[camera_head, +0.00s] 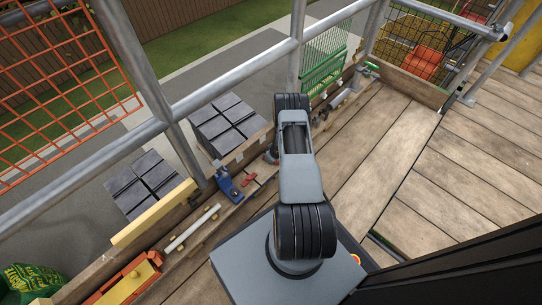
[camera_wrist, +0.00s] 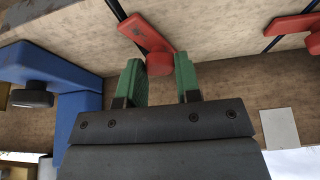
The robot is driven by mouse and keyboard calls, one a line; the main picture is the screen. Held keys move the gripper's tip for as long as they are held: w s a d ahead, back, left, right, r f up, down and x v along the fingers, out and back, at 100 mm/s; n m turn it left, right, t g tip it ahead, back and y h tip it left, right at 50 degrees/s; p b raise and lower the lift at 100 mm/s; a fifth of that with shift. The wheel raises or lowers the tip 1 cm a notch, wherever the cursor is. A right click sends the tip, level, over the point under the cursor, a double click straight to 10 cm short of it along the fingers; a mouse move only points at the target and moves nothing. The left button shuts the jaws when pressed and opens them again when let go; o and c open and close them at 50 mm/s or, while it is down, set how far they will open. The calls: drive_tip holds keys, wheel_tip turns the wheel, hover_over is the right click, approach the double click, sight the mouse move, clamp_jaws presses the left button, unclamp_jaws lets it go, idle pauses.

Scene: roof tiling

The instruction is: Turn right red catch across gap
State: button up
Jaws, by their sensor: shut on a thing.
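In the wrist view my gripper (camera_wrist: 159,88) has two green fingertips, one on each side of the round end of a red catch (camera_wrist: 147,36). It is shut on that catch, which runs up and left from the fingers along a thin dark line in the wooden board. A second red catch (camera_wrist: 293,25) lies to the right beside another dark line, clear of the fingers. In the head view small red pieces (camera_head: 249,182) show on the ledge beside a blue fixture (camera_head: 226,183); my arm hides the gripper there.
A blue block with a black knob (camera_wrist: 50,75) stands left of the fingers. In the head view a yellow bar (camera_head: 155,212), a white tube (camera_head: 192,228) and an orange-yellow tool (camera_head: 128,281) lie along the left ledge. Metal railing (camera_head: 230,71) borders it. The plank deck (camera_head: 385,140) is clear.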

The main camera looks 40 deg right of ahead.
drive_tip(key=n+y, duration=0.1)
drive_tip(key=n, duration=0.2)
drive_tip(key=shift+d+f+b, duration=0.1)
drive_tip(key=shift+b, duration=0.2)
drive_tip(key=n+b, duration=0.1)
drive_tip(key=n, duration=0.1)
drive_tip(key=n+g+y+b, duration=0.1)
drive_tip(key=n, duration=0.1)
drive_tip(key=shift+w+d+y, duration=0.15)
drive_tip(key=shift+y, duration=0.15)
drive_tip(key=n+g+b, duration=0.1)
drive_tip(key=n, duration=0.3)
drive_tip(key=shift+y, duration=0.4)
drive_tip(key=shift+w+n+g, duration=0.1)
drive_tip(key=shift+n+g, duration=0.6)
drive_tip(key=shift+n, duration=0.8)
drive_tip(key=shift+y, duration=0.3)
drive_tip(key=o, duration=0.9)
drive_tip(key=shift+r, duration=0.2)
